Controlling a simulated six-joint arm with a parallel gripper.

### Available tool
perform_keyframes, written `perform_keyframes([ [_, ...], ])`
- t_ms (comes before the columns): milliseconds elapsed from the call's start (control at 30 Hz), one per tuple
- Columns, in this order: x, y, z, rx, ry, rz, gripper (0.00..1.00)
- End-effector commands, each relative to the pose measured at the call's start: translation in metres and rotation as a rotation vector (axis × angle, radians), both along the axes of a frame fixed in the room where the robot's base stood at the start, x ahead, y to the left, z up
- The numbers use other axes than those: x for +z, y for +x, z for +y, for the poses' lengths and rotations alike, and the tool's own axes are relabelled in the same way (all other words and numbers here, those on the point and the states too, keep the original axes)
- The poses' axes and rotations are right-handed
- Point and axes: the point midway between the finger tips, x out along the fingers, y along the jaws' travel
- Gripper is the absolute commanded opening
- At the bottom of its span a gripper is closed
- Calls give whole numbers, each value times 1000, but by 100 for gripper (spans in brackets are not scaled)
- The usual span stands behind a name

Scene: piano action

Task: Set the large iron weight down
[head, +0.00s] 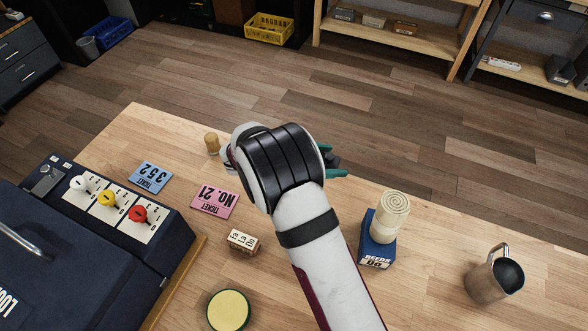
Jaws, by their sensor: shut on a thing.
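My gripper (335,162) is near the far edge of the wooden table, mostly hidden behind my own wrist. Its teal finger parts show just right of the wrist. A small dark patch between them fits the large iron weight (332,158), held in the shut gripper. Most of the weight is hidden, so its shape and whether it touches the table cannot be told.
The table (285,305) also holds a blue ticket (151,177), pink ticket (215,201), stamped block (243,241), tan peg (212,143), yellow-topped disc (229,310), blue box (377,241) with a cream roll (390,217), metal jug (490,277) and switch panel (110,207).

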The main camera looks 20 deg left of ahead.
Motion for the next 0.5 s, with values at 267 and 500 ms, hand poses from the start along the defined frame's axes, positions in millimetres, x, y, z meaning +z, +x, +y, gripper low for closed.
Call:
perform_keyframes([
  [267,93,0,0,-2,9,-7,0],
  [500,162,0,0,-1,5,-5,0],
])
